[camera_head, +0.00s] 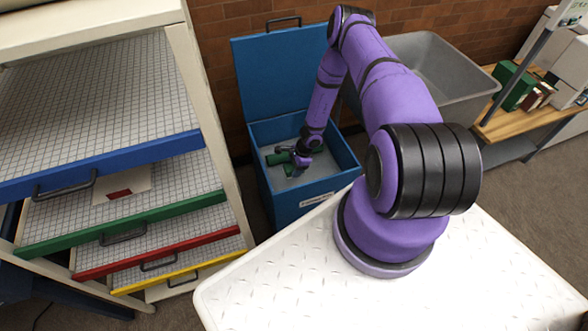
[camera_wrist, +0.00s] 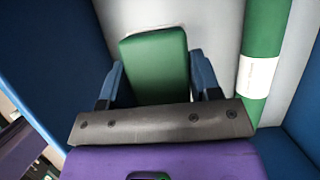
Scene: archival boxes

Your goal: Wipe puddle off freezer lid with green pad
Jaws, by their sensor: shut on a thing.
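A blue freezer chest (camera_head: 338,186) stands on the floor with its lid (camera_head: 285,80) raised and leaning back. My gripper (camera_head: 300,164) is down inside the chest. In the wrist view my gripper (camera_wrist: 158,82) has its two blue fingers against the sides of a green pad (camera_wrist: 155,58) and is shut on it. The pad is over the pale grey inside of the chest; I cannot tell whether it touches the floor. No puddle can be made out on the lid's visible face.
A green roll with a white label (camera_wrist: 260,75) lies beside the pad in the chest. A rack of grid-lined drawers (camera_head: 115,160) stands close on the left. A grey bin (camera_head: 440,75) is behind my arm. A wooden bench (camera_head: 530,120) with boxes is at the right.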

